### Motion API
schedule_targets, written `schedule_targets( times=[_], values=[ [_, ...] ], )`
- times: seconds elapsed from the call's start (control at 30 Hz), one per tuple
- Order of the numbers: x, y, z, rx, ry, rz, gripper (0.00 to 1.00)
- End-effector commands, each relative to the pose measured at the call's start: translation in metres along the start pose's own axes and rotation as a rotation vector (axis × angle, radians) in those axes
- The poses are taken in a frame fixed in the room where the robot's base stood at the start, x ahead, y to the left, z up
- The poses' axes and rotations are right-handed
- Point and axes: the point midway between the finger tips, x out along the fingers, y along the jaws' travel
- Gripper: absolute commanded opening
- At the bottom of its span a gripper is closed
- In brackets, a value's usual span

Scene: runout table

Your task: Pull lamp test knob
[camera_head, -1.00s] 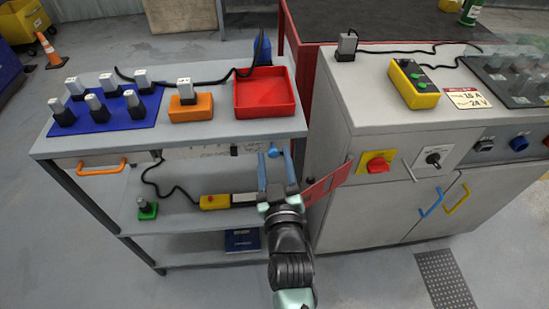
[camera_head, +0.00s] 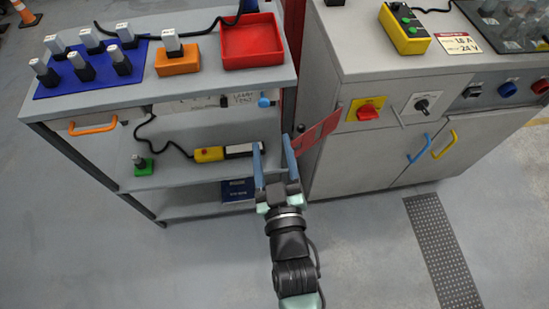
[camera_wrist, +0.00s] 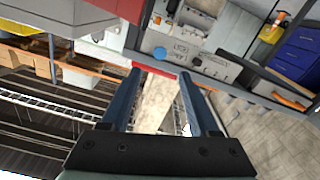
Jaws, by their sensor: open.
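The lamp test knob is a blue round knob (camera_head: 264,101) on the front rail of the grey shelf unit, right of a small printed label (camera_head: 243,100). In the wrist view a blue knob (camera_wrist: 160,53) shows beyond the fingertips, near the middle. My gripper (camera_head: 272,143) is open, its two blue fingers pointing toward the rail. It is below the knob in the head view. The space between the fingers is empty, and they appear apart from the knob.
An orange handle (camera_head: 92,126) is on the rail's left. A red tray (camera_head: 252,62) sits above the knob. A red panel (camera_head: 318,131) juts out right of my fingers, beside the grey cabinet (camera_head: 350,160). The floor in front is clear.

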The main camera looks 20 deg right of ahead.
Motion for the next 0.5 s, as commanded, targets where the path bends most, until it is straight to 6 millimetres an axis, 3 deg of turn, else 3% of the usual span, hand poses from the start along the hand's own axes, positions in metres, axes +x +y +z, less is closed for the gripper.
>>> schedule_targets(
  times=[0.2,0.5],
  values=[
    [-0.024,-0.001,0.0,0.001,-0.001,-0.001,0.61],
    [-0.029,0.0,0.0,0.001,0.0,-0.001,0.61]
  ],
)
